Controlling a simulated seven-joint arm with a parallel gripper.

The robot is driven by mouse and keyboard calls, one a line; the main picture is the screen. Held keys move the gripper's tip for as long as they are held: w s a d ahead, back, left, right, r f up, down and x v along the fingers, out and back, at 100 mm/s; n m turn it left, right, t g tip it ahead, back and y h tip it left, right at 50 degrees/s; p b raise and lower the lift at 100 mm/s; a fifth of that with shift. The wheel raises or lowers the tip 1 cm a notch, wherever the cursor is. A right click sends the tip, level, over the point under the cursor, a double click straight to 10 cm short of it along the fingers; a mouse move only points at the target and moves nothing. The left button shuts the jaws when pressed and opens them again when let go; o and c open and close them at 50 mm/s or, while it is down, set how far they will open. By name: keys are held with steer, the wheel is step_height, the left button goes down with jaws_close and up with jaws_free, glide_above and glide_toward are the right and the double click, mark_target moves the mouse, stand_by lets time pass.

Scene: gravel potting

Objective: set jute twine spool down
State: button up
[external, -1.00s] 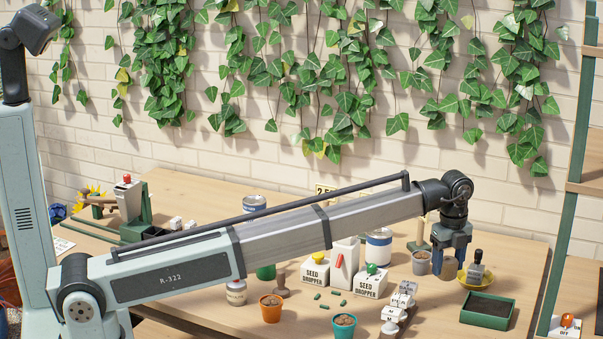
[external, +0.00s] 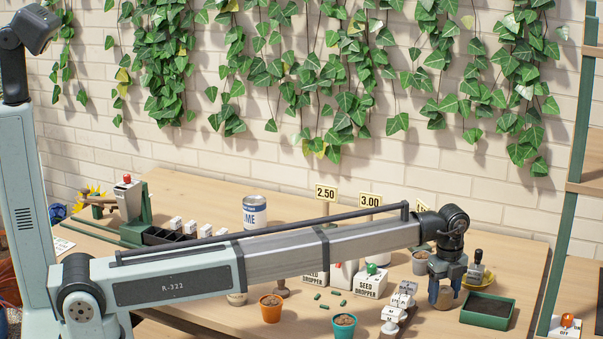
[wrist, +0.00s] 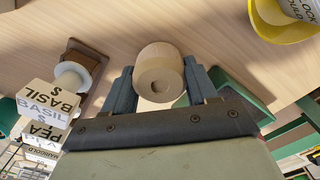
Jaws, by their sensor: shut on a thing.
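The jute twine spool (wrist: 160,72) is a tan, rounded piece with a small hole in its visible end. It sits between the two fingers of my gripper (wrist: 160,85) in the wrist view. In the external view my gripper (external: 445,285) points down and is shut on the spool (external: 440,299), which hangs low over the table. I cannot tell whether the spool touches the tabletop.
A green tray of dark soil (external: 487,323) stands right of the spool. A yellow saucer (external: 476,284) with a stamp is behind it. White label stamps (external: 400,301) stand close on the left, also seen in the wrist view (wrist: 48,97). A teal pot (external: 344,328) stands farther left.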

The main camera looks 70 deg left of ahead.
mark_target(444, 290)
steer(key=shift+f, duration=0.1)
steer(key=o, duration=1.1)
steer(key=shift+c, duration=0.2)
step_height(444, 290, up, 12)
steer(key=shift+d, duration=0.1)
